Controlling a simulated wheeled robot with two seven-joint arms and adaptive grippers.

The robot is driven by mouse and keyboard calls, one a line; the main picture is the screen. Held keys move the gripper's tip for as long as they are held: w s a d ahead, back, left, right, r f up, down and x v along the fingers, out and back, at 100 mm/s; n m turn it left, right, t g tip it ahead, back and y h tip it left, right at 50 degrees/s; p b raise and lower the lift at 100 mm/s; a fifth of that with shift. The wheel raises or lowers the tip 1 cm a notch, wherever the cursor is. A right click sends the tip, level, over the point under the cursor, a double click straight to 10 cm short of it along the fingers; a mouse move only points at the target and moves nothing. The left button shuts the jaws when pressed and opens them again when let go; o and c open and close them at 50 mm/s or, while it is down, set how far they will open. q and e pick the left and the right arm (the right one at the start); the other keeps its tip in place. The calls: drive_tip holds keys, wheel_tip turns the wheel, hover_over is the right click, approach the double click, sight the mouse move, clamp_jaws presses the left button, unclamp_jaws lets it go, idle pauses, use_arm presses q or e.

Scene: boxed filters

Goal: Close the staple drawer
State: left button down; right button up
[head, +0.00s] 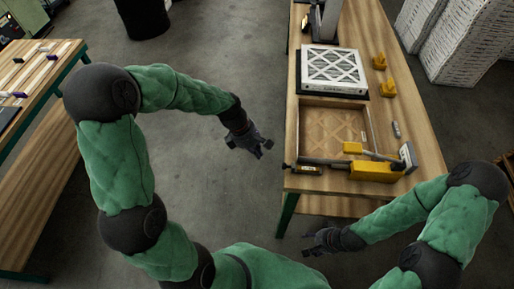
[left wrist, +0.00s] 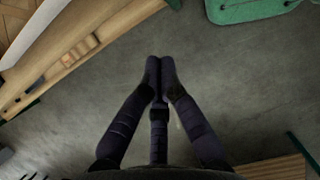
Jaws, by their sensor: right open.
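A yellow stapler (head: 376,171) lies at the near end of the wooden bench (head: 424,152), with a grey lever above it. My right gripper (head: 311,243) is open, below the bench's near end in the picture.
A shallow wooden box (head: 374,118) and a white pleated filter (head: 334,70) are on the bench beyond the stapler. Yellow blocks (head: 388,89) stand to their right. Another table (head: 38,75) is at far left. Open floor lies between the tables.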

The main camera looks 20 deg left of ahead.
sight(317, 169)
use_arm(q)
drive_tip(key=w+d+f+b, duration=0.1)
drive_tip(key=d+f, duration=0.4)
drive_tip(key=d, duration=0.1)
drive_tip(key=shift+w+b, duration=0.2)
drive_tip(key=shift+b, duration=0.1)
drive_tip(key=shift+f, duration=0.1)
drive_tip(key=w+d+p, duration=0.1)
drive_tip(key=d, duration=0.3)
drive_tip(key=w+d+p, duration=0.1)
drive_tip(key=d+p, duration=0.1)
drive_tip(key=d, duration=0.2)
drive_tip(key=w+d+p, duration=0.1)
drive_tip(key=d+p, duration=0.1)
drive_tip(key=d, duration=0.3)
drive_tip(key=shift+w+d, duration=0.1)
drive_tip(key=shift+w, duration=0.3)
drive_tip(key=shift+w+d, duration=0.1)
drive_tip(key=shift+d, duration=0.4)
